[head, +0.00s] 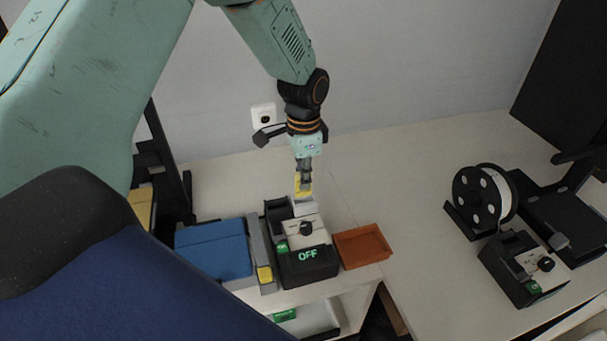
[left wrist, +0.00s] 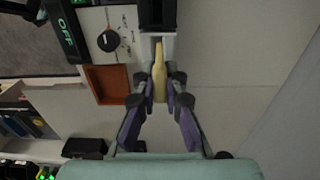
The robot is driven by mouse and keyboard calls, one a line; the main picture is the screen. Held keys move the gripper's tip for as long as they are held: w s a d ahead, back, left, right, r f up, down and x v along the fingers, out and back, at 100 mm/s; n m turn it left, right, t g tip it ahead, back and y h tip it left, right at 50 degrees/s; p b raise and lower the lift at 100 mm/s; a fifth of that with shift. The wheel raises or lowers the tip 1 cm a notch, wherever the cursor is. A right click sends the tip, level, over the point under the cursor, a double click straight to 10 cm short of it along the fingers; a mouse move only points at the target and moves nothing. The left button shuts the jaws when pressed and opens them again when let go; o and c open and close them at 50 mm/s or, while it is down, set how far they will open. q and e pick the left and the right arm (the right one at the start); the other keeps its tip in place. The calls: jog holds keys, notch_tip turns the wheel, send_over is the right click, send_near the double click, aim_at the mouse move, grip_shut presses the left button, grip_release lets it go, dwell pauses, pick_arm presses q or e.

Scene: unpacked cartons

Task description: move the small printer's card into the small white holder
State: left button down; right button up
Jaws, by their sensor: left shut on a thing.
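My left gripper (head: 304,172) points down behind the black device with the OFF display. It is shut on a yellow card (head: 303,187), which stands upright below the fingers. The card also shows between the fingers in the left wrist view (left wrist: 159,82). A small white holder (head: 304,207) is directly under the card, at the back of the device. In the left wrist view the card's far end overlaps the white holder (left wrist: 146,48). I cannot tell whether the card is inside it or just above. My right gripper is in neither view.
The black device (head: 307,268) has a dial and reads OFF. An orange tray (head: 361,246) is right of it, a blue box (head: 213,250) left. A similar device (head: 521,268) and a spool (head: 484,197) stand at the right. The table between is clear.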

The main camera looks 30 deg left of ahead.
aim_at(304, 196)
pick_arm(q)
jog(key=shift+d+f, duration=0.1)
jog(key=shift+f, duration=0.2)
jog(key=shift+f, duration=0.25)
jog(key=shift+f+b, duration=0.35)
jog(key=shift+f+b, duration=0.35)
jog(key=shift+f, duration=0.4)
jog(key=c, duration=1.3)
grip_release()
jog(key=shift+c, duration=0.2)
jog(key=shift+r, duration=0.1)
notch_tip(304, 196, up, 12)
jog(key=shift+f, duration=0.1)
